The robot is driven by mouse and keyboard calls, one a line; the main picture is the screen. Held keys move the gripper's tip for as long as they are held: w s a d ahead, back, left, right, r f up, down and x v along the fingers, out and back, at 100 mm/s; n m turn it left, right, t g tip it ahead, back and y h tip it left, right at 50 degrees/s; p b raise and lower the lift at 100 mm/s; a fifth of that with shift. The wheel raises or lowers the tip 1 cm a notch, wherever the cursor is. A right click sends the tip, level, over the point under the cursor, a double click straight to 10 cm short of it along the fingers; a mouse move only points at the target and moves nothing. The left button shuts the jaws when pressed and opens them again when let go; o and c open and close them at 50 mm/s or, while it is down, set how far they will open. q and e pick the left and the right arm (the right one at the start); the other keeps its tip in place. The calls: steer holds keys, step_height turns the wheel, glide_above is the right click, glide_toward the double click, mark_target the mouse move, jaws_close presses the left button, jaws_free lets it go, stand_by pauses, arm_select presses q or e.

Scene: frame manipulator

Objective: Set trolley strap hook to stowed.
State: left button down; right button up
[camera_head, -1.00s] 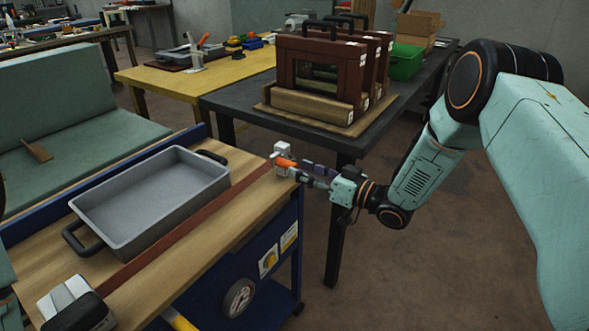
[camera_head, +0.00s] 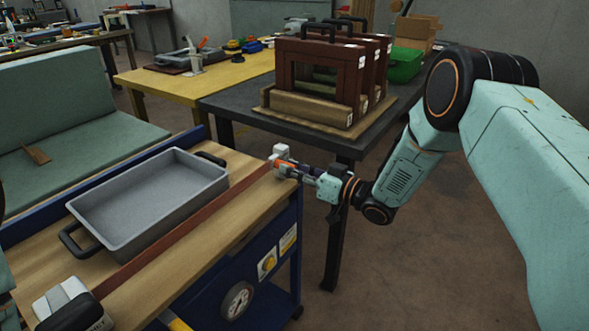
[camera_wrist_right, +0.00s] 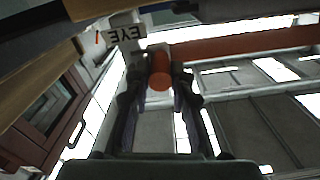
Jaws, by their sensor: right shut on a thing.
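The orange strap hook (camera_head: 284,167) sits at the right edge of the trolley top, by a small white fitting (camera_head: 281,151). The right wrist view shows the hook (camera_wrist_right: 159,72) as an orange cylinder between my fingers, with the white fitting (camera_wrist_right: 126,36), labelled "EYE", beside it. My right gripper (camera_wrist_right: 161,80) is shut on the hook. It also shows in the head view (camera_head: 290,169). I cannot tell whether the hook touches the eye. The red-brown strap (camera_head: 180,230) runs along the trolley top. My left gripper is not in view.
A grey tray (camera_head: 150,200) with black handles stands on the trolley beside the strap. A grey and black buckle (camera_head: 70,305) is at bottom left. A dark table (camera_head: 235,105) with brown frames (camera_head: 318,75) stands behind my right gripper.

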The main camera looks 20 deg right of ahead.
jaws_close()
